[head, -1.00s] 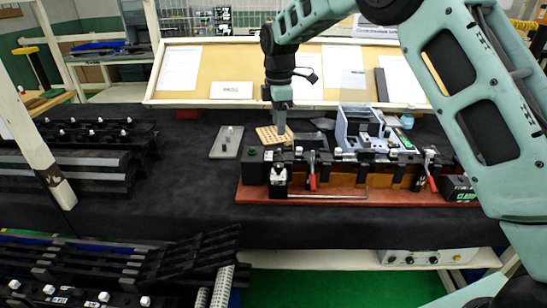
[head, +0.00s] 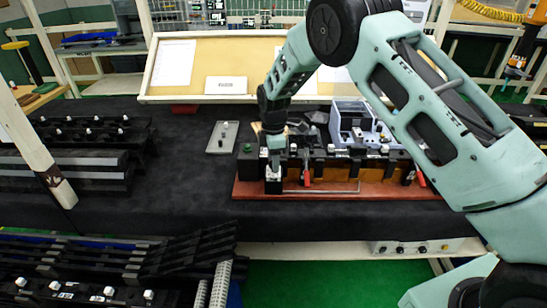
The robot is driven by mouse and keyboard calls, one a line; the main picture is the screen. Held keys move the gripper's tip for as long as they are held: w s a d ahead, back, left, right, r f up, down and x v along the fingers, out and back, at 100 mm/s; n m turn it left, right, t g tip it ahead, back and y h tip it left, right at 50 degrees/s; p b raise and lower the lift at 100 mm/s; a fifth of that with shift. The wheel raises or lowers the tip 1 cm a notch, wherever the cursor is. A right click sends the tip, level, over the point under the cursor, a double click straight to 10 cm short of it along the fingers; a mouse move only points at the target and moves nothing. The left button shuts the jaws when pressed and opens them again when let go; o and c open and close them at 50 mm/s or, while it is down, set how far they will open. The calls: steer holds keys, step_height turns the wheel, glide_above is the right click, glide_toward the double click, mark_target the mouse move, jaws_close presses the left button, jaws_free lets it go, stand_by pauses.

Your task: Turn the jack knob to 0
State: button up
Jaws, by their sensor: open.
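A long fixture on a reddish-brown base board (head: 330,195) lies along the table's front edge. At its left end stands a small black block (head: 273,187) with a pale top, which seems to be the jack. My gripper (head: 274,172) points down right at the top of this block. The gripper is open, but its fingers are small and dark here, and I cannot tell whether they touch the knob. The knob and its marks are hidden or too small to read.
A red-handled clamp (head: 307,178) stands close to the right of my gripper. A green button (head: 248,148) sits on a black box to its left. A grey plate (head: 222,138) lies behind. Bare black table (head: 190,180) is free on the left.

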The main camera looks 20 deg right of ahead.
steer(key=c, duration=1)
